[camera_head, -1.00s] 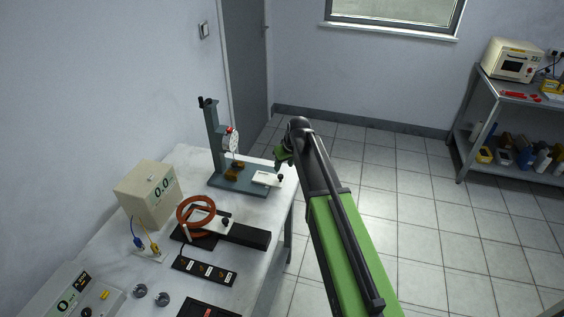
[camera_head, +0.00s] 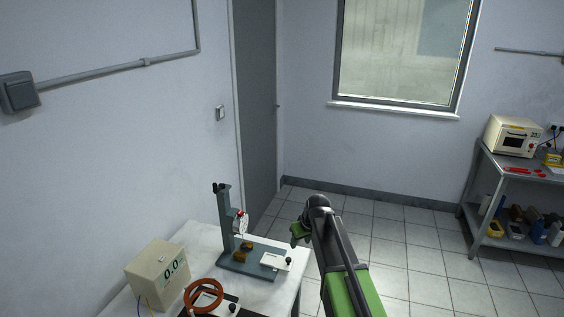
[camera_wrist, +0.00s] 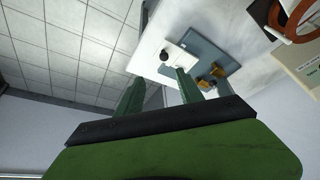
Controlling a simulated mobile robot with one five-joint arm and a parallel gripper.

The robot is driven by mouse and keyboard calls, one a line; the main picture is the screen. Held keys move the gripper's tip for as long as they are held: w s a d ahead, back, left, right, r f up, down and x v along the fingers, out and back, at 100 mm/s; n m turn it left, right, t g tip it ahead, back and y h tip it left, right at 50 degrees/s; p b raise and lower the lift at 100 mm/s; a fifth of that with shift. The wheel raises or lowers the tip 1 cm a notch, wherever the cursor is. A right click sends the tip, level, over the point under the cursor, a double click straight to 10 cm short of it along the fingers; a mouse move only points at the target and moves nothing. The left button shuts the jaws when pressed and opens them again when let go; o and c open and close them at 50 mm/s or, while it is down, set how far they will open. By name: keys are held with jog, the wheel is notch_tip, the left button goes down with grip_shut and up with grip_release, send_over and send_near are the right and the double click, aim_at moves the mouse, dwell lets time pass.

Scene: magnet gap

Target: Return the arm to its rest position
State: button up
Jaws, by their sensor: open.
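My gripper (camera_wrist: 160,92) shows in the wrist view with its two green fingers spread apart and nothing between them. In the head view my gripper (camera_head: 299,234) is small and partly hidden behind the end of my arm. My green and black arm reaches forward beside the right edge of the white table (camera_head: 204,240). On the table, close left of the gripper, stands a blue-grey stand (camera_head: 226,222) with a dial, brass-coloured parts and a white plate with a black knob (camera_head: 289,261) on its base. It also shows in the wrist view (camera_wrist: 205,56).
A beige box reading 0.0 (camera_head: 158,275) and a red-brown ring coil (camera_head: 204,295) stand nearer on the table. A grey door (camera_head: 254,110) and a window (camera_head: 400,50) are behind. A shelf (camera_head: 515,172) with a beige device stands far right. The tiled floor between is open.

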jog(key=s+d+f+m+g, duration=0.1)
jog(key=s+d, duration=0.1)
jog(key=s, duration=0.5)
jog(key=s+d+f+m+g+h+b, duration=0.1)
jog(key=s+d+f+m, duration=0.1)
jog(key=s, duration=0.6)
jog(key=s+d+f+m+g+b, duration=0.1)
jog(key=s+d+f+g, duration=0.1)
jog(key=s, duration=0.6)
jog(key=shift+d+m+h, duration=0.4)
jog(key=shift+d, duration=0.2)
